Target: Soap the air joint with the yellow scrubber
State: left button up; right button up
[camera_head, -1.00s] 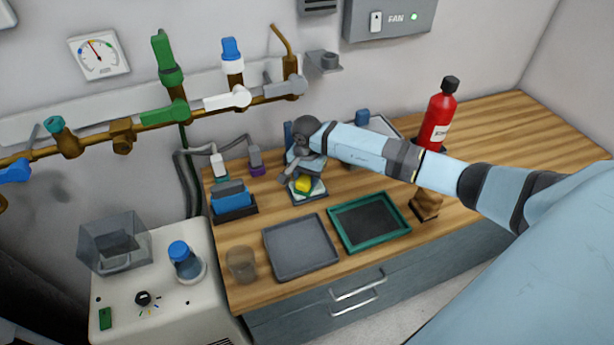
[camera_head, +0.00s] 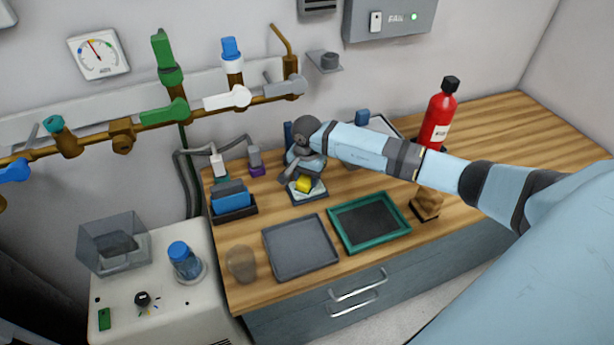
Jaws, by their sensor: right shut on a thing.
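The yellow scrubber (camera_head: 304,184) is at a small pale dish (camera_head: 311,197) near the back middle of the wooden bench. My right gripper (camera_head: 302,176) reaches down over the dish from above, shut on the scrubber. Its fingers are small and partly hidden by the wrist. I cannot tell whether the scrubber still touches the dish. A brass pipe (camera_head: 150,122) with coloured valves and a brass fitting (camera_head: 122,134) runs along the wall at left. I cannot tell for certain which joint is the air joint. My left gripper is out of view.
A grey tray (camera_head: 300,273) and a green-rimmed tray (camera_head: 404,233) lie in front of the dish. A blue block in a dark holder (camera_head: 240,212) and a beaker (camera_head: 241,264) stand left. A red bottle (camera_head: 438,115) stands behind my right arm. A white machine (camera_head: 140,322) is at left.

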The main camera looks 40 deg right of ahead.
jog(key=shift+r+p, duration=1.7)
jog(key=shift+r, duration=1.8)
jog(key=s+a+r+n+p, duration=0.4)
jog(key=s+a+r+n, duration=0.1)
jog(key=r, duration=0.4)
jog(key=s+a+r+n+p, duration=0.3)
jog(key=s+a+r+n, duration=0.3)
jog(key=r, duration=0.3)
jog(key=shift+a+r+n+p, duration=0.35)
jog(key=shift+a+r+n, duration=0.05)
jog(key=shift+a, duration=0.35)
